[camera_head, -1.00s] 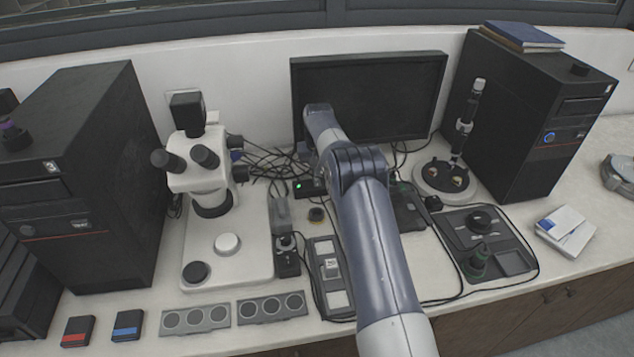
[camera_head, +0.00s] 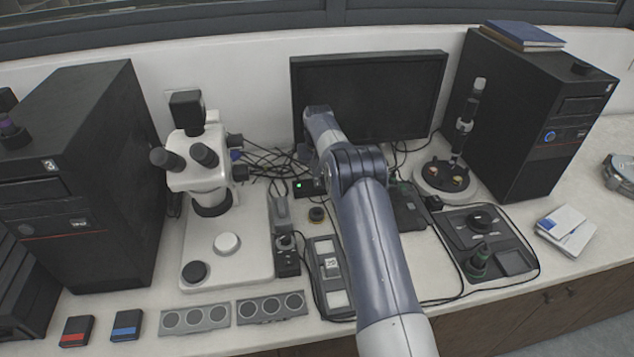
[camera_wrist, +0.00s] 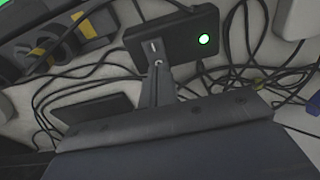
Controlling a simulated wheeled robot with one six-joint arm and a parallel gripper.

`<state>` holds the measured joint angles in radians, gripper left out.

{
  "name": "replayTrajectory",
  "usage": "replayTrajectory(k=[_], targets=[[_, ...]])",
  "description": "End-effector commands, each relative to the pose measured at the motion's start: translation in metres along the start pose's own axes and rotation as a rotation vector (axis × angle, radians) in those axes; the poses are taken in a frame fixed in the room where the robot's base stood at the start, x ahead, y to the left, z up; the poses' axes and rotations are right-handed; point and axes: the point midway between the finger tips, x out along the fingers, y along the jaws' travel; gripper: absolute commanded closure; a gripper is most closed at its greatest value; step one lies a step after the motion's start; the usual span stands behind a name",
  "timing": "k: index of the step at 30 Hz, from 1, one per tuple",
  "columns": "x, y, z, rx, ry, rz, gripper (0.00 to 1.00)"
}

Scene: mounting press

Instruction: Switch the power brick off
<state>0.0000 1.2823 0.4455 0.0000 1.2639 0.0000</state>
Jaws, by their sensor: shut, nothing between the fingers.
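The power brick (camera_head: 309,188) is a small black box with a lit green light, lying among cables behind the microscope's right side in the head view. In the wrist view the power brick (camera_wrist: 180,36) fills the upper middle, its green light glowing at its right end. My gripper (camera_wrist: 155,47) is shut and empty, its narrow fingertips overlapping the brick's near left part. I cannot tell whether they touch it. In the head view my arm hides the gripper.
Loose black cables (camera_wrist: 235,75) surround the brick. A flat black box (camera_wrist: 88,114) lies to the left in the wrist view. The white microscope (camera_head: 205,180) stands left of the brick, and the monitor (camera_head: 390,90) stands behind my arm.

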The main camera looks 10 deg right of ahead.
Motion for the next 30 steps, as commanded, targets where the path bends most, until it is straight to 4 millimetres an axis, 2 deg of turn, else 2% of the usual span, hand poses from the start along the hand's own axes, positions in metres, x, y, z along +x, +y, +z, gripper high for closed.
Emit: replayTrajectory(k=[20,25,30], targets=[[0.011,0.000,0.002,0.000,-0.001,0.000,1.00],[0.008,0.000,0.002,0.000,-0.002,0.000,1.00],[-0.005,0.000,0.000,0.000,-0.002,0.000,1.00]])
